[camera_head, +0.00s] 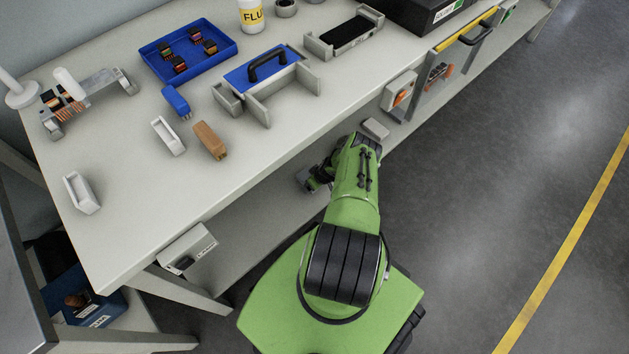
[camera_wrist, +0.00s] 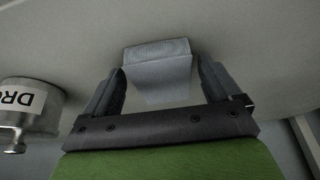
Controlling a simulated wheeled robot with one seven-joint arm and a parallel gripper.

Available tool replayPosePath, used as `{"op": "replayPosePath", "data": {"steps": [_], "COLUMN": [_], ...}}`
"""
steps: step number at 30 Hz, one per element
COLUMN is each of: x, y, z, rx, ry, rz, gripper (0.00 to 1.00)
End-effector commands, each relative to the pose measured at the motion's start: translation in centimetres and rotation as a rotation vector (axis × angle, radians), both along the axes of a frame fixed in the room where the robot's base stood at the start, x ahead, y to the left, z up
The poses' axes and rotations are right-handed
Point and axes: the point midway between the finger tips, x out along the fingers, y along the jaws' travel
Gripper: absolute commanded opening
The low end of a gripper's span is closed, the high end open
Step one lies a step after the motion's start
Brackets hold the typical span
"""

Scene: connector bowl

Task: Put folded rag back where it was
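A grey folded rag (camera_wrist: 158,62) with a finely ribbed edge shows in the wrist view, between the fingers of my gripper (camera_wrist: 163,84). The two dark fingers stand wide apart, one on each side of it. A narrow gap shows at the right finger; whether the left finger touches the rag I cannot tell. In the head view my gripper (camera_head: 310,180) is low, beside the workbench's front edge and above the lower shelf. The rag cannot be made out for sure there.
A metal can (camera_wrist: 30,110) with a label starting "DR" is left of my gripper in the wrist view. The floor at right is clear.

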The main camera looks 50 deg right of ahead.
Motion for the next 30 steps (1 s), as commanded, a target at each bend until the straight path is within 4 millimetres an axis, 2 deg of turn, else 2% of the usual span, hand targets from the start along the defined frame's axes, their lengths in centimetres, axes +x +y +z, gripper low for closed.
{"op": "replayPosePath", "data": {"steps": [10,21,25,30], "x": [0.0,-3.5,-4.3,-4.6], "y": [0.0,0.4,0.5,0.6], "z": [0.4,9.4,11.1,11.5], "rx": [0.001,0.001,0.001,0.001], "ry": [-0.001,0.001,0.0,0.0], "rz": [0.0,0.001,0.001,0.0], "gripper": [0.94,0.94,0.94,0.94]}}
